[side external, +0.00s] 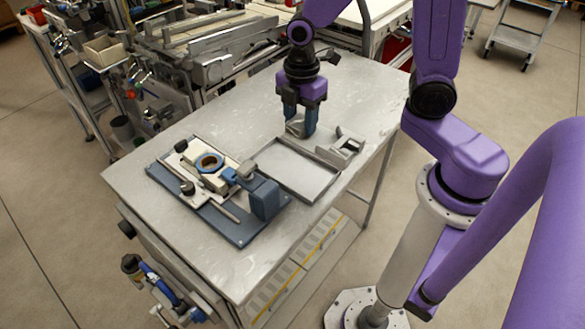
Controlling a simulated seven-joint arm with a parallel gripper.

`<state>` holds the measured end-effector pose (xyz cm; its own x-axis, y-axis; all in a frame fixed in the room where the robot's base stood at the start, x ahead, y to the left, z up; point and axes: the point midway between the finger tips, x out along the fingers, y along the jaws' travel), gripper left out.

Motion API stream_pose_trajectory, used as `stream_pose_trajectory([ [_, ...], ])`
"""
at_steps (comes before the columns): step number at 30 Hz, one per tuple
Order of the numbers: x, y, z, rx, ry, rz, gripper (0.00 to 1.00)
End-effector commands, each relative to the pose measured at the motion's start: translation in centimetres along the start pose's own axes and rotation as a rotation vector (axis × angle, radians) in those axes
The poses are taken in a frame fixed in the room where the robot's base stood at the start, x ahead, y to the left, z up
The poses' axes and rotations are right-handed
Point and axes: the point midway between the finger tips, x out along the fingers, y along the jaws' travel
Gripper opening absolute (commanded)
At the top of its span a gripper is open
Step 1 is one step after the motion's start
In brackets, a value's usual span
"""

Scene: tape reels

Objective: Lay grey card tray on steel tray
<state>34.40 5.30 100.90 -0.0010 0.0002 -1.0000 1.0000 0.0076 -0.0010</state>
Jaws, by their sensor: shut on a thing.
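My gripper (301,123), with blue fingers below a purple body, points down at the back of the table. It is shut on a small grey piece that looks like the grey card tray (295,129), partly hidden by the fingers. The flat steel tray (300,179) lies on the table just in front of the gripper. The grey card tray is at the steel tray's back edge; I cannot tell whether it touches the table or the steel tray.
A light grey bracket-like piece (346,146) stands at the steel tray's right back corner. A blue-based fixture (236,236) with a ring and a blue block (265,200) fills the table left of it. The table (225,122) is bare behind the fixture.

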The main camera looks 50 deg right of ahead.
Motion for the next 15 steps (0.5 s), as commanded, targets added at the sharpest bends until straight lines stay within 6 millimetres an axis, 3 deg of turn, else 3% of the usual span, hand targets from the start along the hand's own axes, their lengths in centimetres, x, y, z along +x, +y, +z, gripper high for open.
stream_pose_trajectory([
  [3,0.1,-2.6,0.6,-0.001,0.000,0.001,0.10],
  [7,0.3,-4.7,1.2,0.001,0.000,-0.001,0.10],
  [15,0.6,-5.7,1.6,0.004,-0.001,-0.001,0.10],
])
